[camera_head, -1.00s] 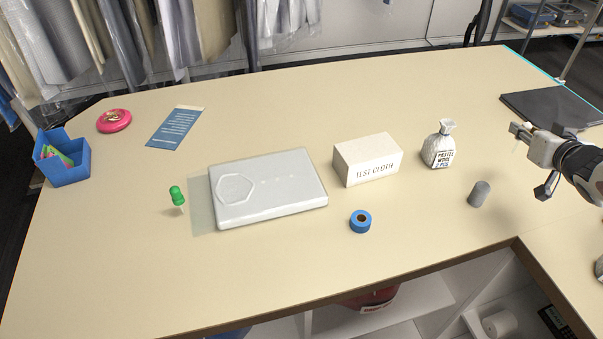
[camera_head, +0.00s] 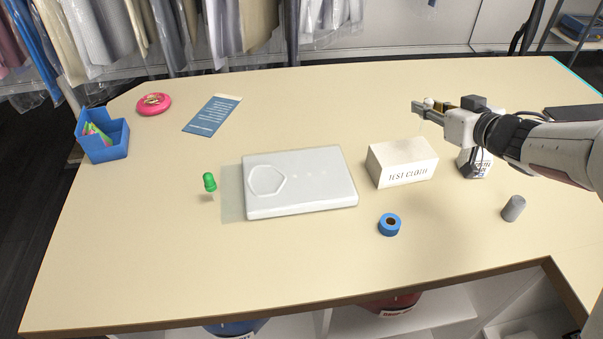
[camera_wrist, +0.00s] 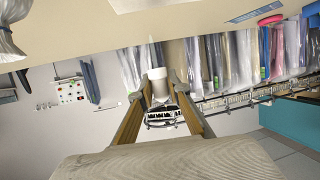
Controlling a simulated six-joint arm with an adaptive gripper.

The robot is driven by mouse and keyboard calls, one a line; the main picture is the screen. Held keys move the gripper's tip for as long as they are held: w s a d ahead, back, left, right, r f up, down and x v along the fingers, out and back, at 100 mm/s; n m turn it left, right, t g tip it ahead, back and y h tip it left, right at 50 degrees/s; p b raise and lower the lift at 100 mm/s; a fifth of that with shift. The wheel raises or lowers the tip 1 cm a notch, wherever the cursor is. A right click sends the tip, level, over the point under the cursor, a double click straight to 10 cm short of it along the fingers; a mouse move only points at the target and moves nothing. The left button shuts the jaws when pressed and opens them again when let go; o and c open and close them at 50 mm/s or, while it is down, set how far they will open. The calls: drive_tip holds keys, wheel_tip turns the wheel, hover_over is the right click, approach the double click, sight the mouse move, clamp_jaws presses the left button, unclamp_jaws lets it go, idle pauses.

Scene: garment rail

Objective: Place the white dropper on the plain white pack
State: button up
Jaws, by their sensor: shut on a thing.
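The white dropper (camera_wrist: 159,84) is between the fingers of my gripper (camera_wrist: 157,98) in the wrist view, its thin tip pointing up in that picture. In the head view the gripper (camera_head: 428,109) is at the right, raised above the table behind the TEST CLOTH box. The dropper shows there as a small white knob (camera_head: 428,102) at the fingertips. The gripper is shut on it. The flat white pack (camera_head: 315,186) with a raised hexagon lies mid-table, to the left of the gripper and apart from it. Its top is clear.
A white TEST CLOTH box (camera_head: 402,165) stands between pack and arm. A lettered bottle (camera_head: 477,165) is partly hidden by my arm. A blue tape roll (camera_head: 389,224), grey cylinder (camera_head: 513,208) and green-topped item (camera_head: 210,183) stand around. Blue bin (camera_head: 105,147) is far left.

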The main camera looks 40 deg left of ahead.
drive_tip(key=s+a+r+n+g+y, duration=0.1)
drive_tip(key=s+a+n+g, duration=0.5)
drive_tip(key=s+a, duration=1.4)
drive_tip(key=shift+s+a+r+g+y, duration=0.15)
drive_tip(key=shift+s+g+y, duration=0.2)
drive_tip(key=shift+g+y, duration=0.2)
hover_over(297, 174)
wheel_tip(297, 174, down, 6)
drive_tip(key=shift+f, duration=0.2)
drive_tip(key=shift+f, duration=1.85)
drive_tip(key=shift+f, duration=0.1)
drive_tip(key=o, duration=0.7)
